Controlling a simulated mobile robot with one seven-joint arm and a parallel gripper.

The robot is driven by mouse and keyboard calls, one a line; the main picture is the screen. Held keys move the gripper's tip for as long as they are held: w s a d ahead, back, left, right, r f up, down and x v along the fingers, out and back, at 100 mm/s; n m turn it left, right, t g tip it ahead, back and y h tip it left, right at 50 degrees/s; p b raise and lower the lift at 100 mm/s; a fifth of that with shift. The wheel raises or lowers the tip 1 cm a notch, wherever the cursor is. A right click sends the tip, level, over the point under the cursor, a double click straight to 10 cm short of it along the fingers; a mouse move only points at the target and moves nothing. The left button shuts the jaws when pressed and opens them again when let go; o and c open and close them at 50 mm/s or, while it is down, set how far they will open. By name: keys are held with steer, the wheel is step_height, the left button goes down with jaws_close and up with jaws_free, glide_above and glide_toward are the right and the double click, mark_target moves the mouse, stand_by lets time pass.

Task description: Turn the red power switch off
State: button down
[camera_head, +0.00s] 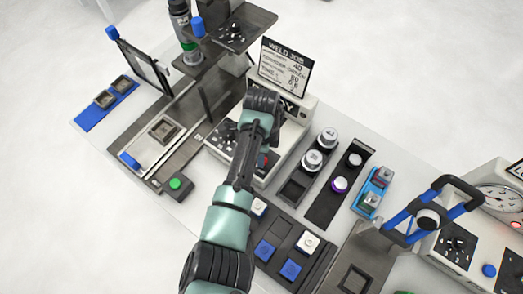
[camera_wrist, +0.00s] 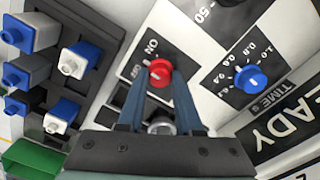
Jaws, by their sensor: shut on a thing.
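The red power switch (camera_wrist: 159,73) is a round red knob on a dark plate of the control panel, in the middle of the wrist view. The label ON shows above it, and another label beside it is partly covered by a finger. My gripper (camera_wrist: 161,77) has its two blue-grey fingers on either side of the knob, shut on it. A silver round part (camera_wrist: 160,127) shows below, between the fingers. In the head view my arm reaches over the front of the white control box (camera_head: 292,137), and a bit of red (camera_head: 263,160) shows beside the arm.
A blue dial (camera_wrist: 251,78) sits right of the switch. A dark rack (camera_wrist: 90,65) with several blue-and-white plugs stands at left. In the head view a sign (camera_head: 285,68) stands behind the box, a green button (camera_head: 175,184) lies left, and a blue-handled frame (camera_head: 433,212) stands right.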

steer(key=n+p, duration=0.1)
steer(key=n, duration=0.3)
steer(key=shift+r+n, duration=0.1)
steer(key=shift+n, duration=0.2)
steer(key=n+p, duration=0.1)
steer(key=n, duration=0.3)
steer(key=shift+w+n, duration=0.1)
steer(key=shift+n, duration=0.2)
steer(key=c, duration=0.6)
jaws_free()
step_height(320, 180, up, 13)
steer(key=shift+f+b, duration=0.1)
steer(key=shift+b, duration=0.9)
